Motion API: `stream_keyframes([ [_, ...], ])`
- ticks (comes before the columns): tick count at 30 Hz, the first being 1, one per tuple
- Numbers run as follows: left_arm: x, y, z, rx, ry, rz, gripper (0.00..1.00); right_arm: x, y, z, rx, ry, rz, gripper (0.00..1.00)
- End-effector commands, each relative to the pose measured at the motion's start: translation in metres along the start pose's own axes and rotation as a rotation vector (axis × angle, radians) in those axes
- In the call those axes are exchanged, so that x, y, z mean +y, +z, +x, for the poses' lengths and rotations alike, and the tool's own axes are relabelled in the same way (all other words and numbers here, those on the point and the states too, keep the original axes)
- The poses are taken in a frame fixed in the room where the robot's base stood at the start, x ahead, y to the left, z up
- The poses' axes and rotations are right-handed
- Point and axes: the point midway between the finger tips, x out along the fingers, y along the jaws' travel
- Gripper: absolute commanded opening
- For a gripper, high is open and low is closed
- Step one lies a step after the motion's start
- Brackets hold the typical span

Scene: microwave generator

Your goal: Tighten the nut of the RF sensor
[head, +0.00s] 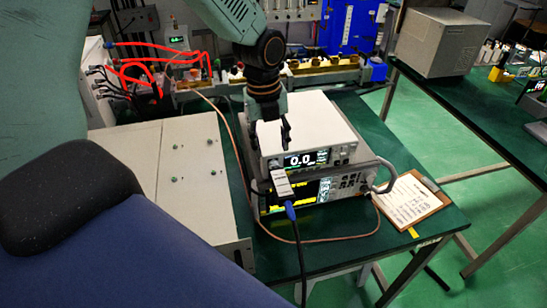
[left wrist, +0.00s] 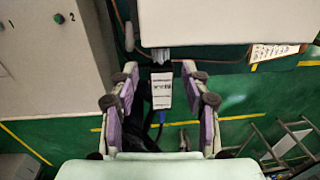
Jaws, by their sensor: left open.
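The RF sensor (head: 283,184) is a small white labelled box at the front of the stacked instruments, with a blue plug and dark cable at its lower end. It also shows in the left wrist view (left wrist: 161,91). Its nut (left wrist: 160,58) looks like a silvery fitting at the sensor's upper end, beside the instrument; it is too small to make out clearly. My left gripper (head: 271,138) points down above the instruments, behind the sensor in the head view. In the left wrist view its open fingers (left wrist: 159,78) lie on either side of the sensor, with gaps. My right gripper is not seen.
The upper instrument (head: 307,158) reads 0.0; the lower one (head: 350,184) has a carrying handle. A clipboard (head: 408,199) lies to their right on the green table (head: 310,255). A beige cabinet (head: 160,165) stands left. A thin pinkish cable loops over the table.

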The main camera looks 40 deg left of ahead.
Motion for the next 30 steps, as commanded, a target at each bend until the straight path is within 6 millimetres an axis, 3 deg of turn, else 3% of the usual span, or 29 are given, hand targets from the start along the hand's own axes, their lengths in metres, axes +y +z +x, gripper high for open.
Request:
stream_keyframes([
  [9, 0.0, -0.002, 0.048, 0.001, 0.003, 0.0, 0.47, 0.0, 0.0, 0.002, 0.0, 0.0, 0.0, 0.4],
  [22, -0.002, 0.001, 0.059, -0.001, 0.0, 0.001, 0.47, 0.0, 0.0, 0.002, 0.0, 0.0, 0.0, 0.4],
  [30, -0.001, 0.002, 0.059, 0.0, 0.001, 0.0, 0.25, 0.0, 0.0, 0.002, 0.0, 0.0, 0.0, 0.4],
])
